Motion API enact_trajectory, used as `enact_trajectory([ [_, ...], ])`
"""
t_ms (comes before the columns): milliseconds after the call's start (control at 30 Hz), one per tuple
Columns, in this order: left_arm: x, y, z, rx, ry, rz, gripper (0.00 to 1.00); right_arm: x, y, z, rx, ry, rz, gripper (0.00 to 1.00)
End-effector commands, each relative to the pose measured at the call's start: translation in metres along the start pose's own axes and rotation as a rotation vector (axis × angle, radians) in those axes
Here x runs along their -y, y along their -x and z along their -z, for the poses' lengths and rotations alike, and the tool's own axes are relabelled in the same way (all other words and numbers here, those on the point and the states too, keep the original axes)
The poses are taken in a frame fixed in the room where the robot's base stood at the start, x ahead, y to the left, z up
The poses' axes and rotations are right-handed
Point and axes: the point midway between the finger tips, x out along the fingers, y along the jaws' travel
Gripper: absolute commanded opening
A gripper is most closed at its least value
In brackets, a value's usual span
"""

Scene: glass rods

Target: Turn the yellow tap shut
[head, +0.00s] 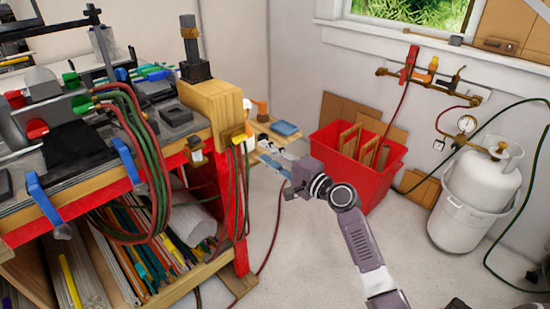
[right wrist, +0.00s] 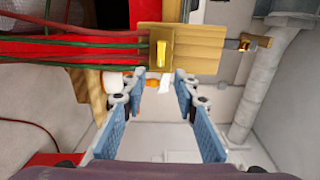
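The yellow tap (head: 234,134) is on the end of the wooden block at the right end of the workbench. In the right wrist view its short yellow handle (right wrist: 161,53) stands upright in the picture on a brass-coloured plate. My right gripper (head: 272,170) is just right of and below the tap in the head view. In the right wrist view its blue-padded fingers (right wrist: 154,84) are spread wide with nothing held between them. The tap lies beyond the fingertips and the two look apart. My left gripper is in neither view.
Red and green hoses (head: 238,190) hang from the bench end near the tap. A small shelf with a blue item (head: 285,128) lies behind my gripper. A red crate (head: 391,155) and a white gas cylinder (head: 480,190) stand at right. The floor between is clear.

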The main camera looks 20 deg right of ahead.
Motion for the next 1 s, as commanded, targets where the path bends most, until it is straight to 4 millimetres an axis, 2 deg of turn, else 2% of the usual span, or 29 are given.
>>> enact_trajectory([
  [100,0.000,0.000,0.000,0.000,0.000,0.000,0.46,-0.001,0.019,0.000,-0.001,0.001,-0.002,0.28],
  [233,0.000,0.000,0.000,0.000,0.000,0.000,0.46,0.000,0.029,0.000,0.000,-0.001,0.000,0.28],
  [800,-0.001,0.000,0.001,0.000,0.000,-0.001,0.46,-0.003,0.032,0.000,-0.002,0.000,-0.005,0.28],
  [867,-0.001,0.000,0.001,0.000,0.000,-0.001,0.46,-0.013,0.031,0.001,-0.007,0.006,-0.023,0.28],
  [967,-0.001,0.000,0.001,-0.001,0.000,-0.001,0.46,-0.053,0.032,0.003,-0.025,0.035,-0.093,0.28],
  [1000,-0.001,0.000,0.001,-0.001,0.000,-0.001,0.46,-0.076,0.034,0.003,-0.035,0.054,-0.134,0.28],
])
